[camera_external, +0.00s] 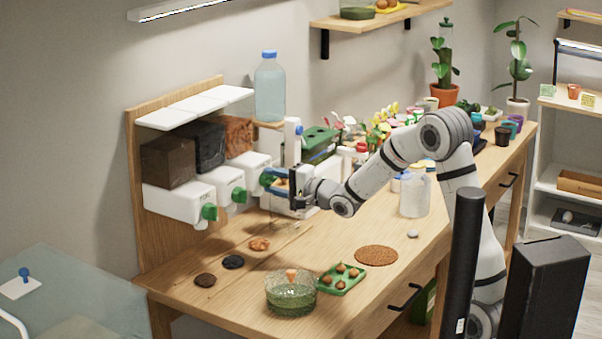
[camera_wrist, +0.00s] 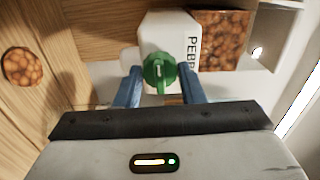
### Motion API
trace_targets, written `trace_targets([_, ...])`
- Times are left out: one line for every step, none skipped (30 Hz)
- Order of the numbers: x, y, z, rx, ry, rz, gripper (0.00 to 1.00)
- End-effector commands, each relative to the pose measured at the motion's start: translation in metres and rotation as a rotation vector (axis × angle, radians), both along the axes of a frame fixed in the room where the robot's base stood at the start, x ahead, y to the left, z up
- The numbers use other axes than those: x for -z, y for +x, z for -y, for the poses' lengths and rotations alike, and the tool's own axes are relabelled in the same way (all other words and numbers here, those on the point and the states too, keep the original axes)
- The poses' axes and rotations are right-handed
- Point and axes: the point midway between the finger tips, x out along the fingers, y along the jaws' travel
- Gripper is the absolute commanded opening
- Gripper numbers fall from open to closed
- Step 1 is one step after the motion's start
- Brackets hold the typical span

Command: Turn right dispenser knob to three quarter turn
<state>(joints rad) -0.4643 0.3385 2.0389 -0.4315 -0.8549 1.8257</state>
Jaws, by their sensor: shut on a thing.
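The right dispenser is a white box (camera_external: 254,164) under a bin of reddish-brown pebbles (camera_external: 239,135). Its green knob (camera_wrist: 159,71) faces my gripper and carries a pale pointer line, seen pointing down the picture in the wrist view. My gripper (camera_wrist: 160,82) has its two blue fingers on either side of the knob, shut on it. In the external view my gripper (camera_external: 268,178) reaches the right dispenser from the right, and its fingers partly hide the knob. The middle knob (camera_external: 239,195) and left knob (camera_external: 209,212) are green too and untouched.
Below the dispensers lie piles of pebbles (camera_external: 259,244), black material (camera_external: 233,262) and brown soil (camera_external: 205,280). A glass bowl (camera_external: 291,297) and a green tray (camera_external: 331,284) stand at the front. A blue-capped bottle (camera_external: 269,88) stands behind the right dispenser.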

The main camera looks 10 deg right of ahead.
Motion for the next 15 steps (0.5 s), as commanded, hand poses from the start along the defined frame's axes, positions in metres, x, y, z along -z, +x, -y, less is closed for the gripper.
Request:
trace_targets([0.0021,-0.0004,0.0001,0.000,0.000,-0.006,0.13])
trace_targets([0.0021,-0.0004,0.0001,0.000,0.001,-0.007,0.13])
trace_targets([0.0022,-0.0004,0.0001,0.000,0.002,-0.008,0.13])
trace_targets([0.0022,-0.0004,0.0001,0.000,0.002,-0.008,0.13])
trace_targets([0.0022,-0.0004,0.0001,0.000,0.003,-0.008,0.13])
trace_targets([0.0022,-0.0004,0.0001,0.000,0.003,-0.008,0.13])
trace_targets([0.0022,-0.0004,0.0001,0.000,0.002,-0.008,0.13])
trace_targets([0.0022,-0.0004,0.0001,0.000,0.002,-0.008,0.13])
trace_targets([0.0022,-0.0004,0.0001,0.000,0.002,-0.008,0.13])
trace_targets([0.0022,-0.0004,0.0001,0.000,0.001,-0.008,0.13])
trace_targets([0.0022,-0.0004,0.0001,0.000,0.001,-0.008,0.13])
trace_targets([0.0022,-0.0004,0.0001,0.000,0.001,-0.008,0.13])
trace_targets([0.0022,-0.0004,0.0001,0.000,0.001,-0.008,0.37])
trace_targets([0.0021,-0.0004,0.0001,0.000,0.001,-0.007,0.39])
trace_targets([0.0020,-0.0003,0.0000,0.000,0.001,-0.007,0.43])
